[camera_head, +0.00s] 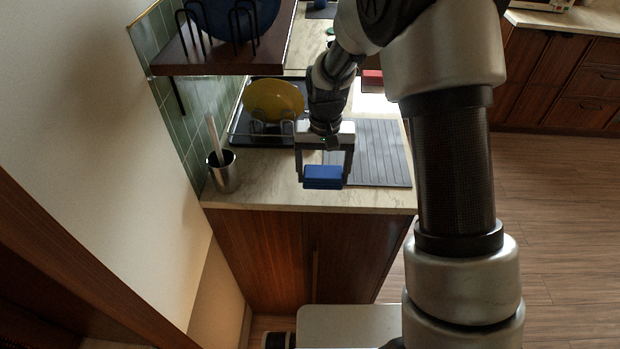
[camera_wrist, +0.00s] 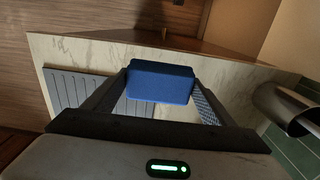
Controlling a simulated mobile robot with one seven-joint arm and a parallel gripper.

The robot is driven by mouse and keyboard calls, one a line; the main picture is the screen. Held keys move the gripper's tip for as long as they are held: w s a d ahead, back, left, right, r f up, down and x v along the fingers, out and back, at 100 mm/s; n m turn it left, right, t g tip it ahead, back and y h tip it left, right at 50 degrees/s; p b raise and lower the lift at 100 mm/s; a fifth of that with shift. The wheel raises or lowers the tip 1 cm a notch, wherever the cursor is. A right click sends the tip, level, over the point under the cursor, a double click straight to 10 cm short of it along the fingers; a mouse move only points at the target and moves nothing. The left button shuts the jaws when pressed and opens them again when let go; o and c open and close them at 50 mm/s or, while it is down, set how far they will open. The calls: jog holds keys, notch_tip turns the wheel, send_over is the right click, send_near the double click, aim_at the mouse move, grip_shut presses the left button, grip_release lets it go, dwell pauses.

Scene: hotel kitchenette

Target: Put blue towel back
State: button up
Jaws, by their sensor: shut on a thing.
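The blue towel (camera_head: 323,176) is a small folded block held between the fingertips of my gripper (camera_head: 324,172). My gripper is shut on it, above the front part of the marble counter (camera_head: 270,190). The wrist view also shows the blue towel (camera_wrist: 160,82) between the two fingers, with the counter below and behind it. The lower side of the towel is hidden in the wrist view. I cannot tell exactly how high it is above the counter.
A metal utensil holder (camera_head: 223,171) stands at the counter's left front. A yellow plate (camera_head: 275,101) sits in a rack behind my gripper. A grey ribbed mat (camera_head: 372,150) lies to the right. A wooden shelf (camera_head: 222,52) with a dark blue plate (camera_head: 235,15) juts out above left.

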aim_at(310, 171)
jog(key=a, duration=0.3)
jog(key=shift+a, duration=0.1)
notch_tip(310, 171, down, 4)
jog(key=shift+r+p, duration=0.25)
jog(key=shift+p, duration=0.2)
jog(key=shift+f+b, duration=0.55)
jog(key=shift+f, duration=0.05)
jog(key=o, duration=1)
jog(key=shift+r, duration=0.1)
